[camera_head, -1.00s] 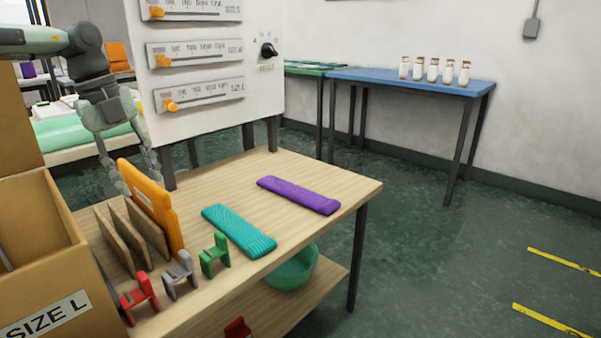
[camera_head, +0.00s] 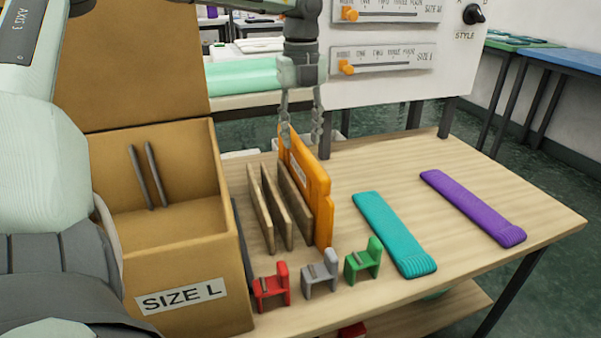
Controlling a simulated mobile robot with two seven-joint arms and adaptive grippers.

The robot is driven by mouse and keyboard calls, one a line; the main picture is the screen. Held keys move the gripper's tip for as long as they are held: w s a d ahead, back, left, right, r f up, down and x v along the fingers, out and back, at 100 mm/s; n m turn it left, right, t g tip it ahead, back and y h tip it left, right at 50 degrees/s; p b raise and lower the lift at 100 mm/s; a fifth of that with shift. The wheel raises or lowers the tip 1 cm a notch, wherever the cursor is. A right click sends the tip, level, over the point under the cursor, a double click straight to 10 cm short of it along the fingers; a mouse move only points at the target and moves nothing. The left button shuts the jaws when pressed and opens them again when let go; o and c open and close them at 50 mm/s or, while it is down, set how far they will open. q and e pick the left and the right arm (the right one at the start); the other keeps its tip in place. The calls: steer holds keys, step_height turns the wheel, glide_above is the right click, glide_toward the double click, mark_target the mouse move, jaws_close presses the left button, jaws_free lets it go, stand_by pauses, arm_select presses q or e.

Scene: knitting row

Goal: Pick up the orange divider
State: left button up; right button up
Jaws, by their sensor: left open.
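The orange divider (camera_head: 321,190) stands upright on the wooden table (camera_head: 445,263), at the right end of a row of brown dividers (camera_head: 277,208). My left gripper (camera_head: 302,138) points down at the orange divider's far top edge. Its fingers are apart and open, one on the left of the divider's top and the other on its right. I cannot tell whether either finger touches the divider. My right gripper is not in view.
A cardboard box marked SIZE L (camera_head: 183,262) stands left of the dividers. Red (camera_head: 270,287), grey (camera_head: 319,273) and green (camera_head: 363,260) clips stand in front. Teal (camera_head: 394,234) and purple (camera_head: 473,208) knitted strips lie to the right. A white panel (camera_head: 385,88) stands behind.

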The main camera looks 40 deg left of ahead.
mark_target(300, 142)
arm_select(q)
step_height(300, 142, down, 5)
steer(key=shift+a+r, duration=0.15)
jaws_close()
stand_by(0.4)
